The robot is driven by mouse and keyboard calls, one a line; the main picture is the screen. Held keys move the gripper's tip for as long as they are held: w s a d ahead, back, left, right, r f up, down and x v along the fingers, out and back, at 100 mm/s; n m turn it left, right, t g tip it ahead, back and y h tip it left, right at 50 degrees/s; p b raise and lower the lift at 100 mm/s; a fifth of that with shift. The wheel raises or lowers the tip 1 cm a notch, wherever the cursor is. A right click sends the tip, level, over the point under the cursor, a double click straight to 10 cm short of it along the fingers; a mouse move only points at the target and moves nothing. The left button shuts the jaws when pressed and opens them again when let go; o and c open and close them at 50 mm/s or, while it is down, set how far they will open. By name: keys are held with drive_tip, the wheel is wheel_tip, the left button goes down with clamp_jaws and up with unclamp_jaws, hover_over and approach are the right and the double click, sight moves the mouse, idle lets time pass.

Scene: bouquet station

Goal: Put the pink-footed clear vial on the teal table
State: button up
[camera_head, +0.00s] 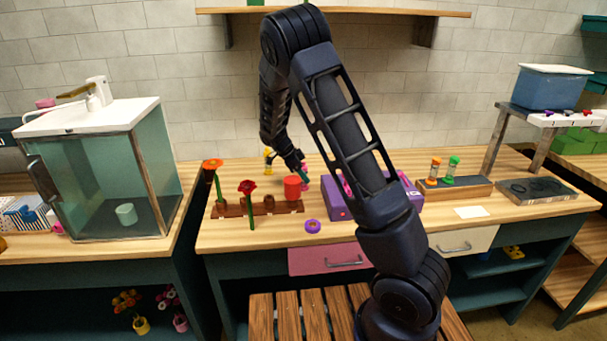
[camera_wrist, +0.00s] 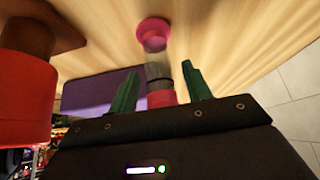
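A clear vial (camera_wrist: 156,66) with pink ends and a dark band stands between the fingers of my gripper (camera_wrist: 160,88) in the wrist view. The green fingers are spread, with a visible gap on each side of the vial. In the head view my gripper (camera_head: 301,174) is low over the wooden worktop, behind the red cylinder (camera_head: 292,188). Pink parts of the vial (camera_head: 305,184) show beside it, partly hidden. The worktop (camera_head: 260,236) sits on a teal cabinet body; I cannot tell which surface is the teal table.
A purple box (camera_head: 336,203) stands close right of my gripper. A purple ring (camera_head: 313,226) lies in front. Orange and green vials (camera_head: 450,170) stand on a wooden block at right. A glass tank (camera_head: 75,185) is far left.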

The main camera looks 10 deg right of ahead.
drive_tip(key=v, duration=1.2)
drive_tip(key=s+d+r+n+y, duration=0.5)
drive_tip(key=s+d+r+n, duration=0.4)
drive_tip(key=s+d+r, duration=0.55)
drive_tip(key=s+d+n+t, duration=0.2)
drive_tip(key=s+d+n, duration=0.1)
drive_tip(key=s, duration=0.7)
drive_tip(key=s+d+n+t+y, duration=0.1)
drive_tip(key=s+d+n, duration=0.3)
drive_tip(key=s, duration=0.7)
drive_tip(key=shift+s+r+n+t+y, duration=0.15)
drive_tip(key=shift+s+n+t+y, duration=0.15)
drive_tip(key=shift+n+t, duration=0.6)
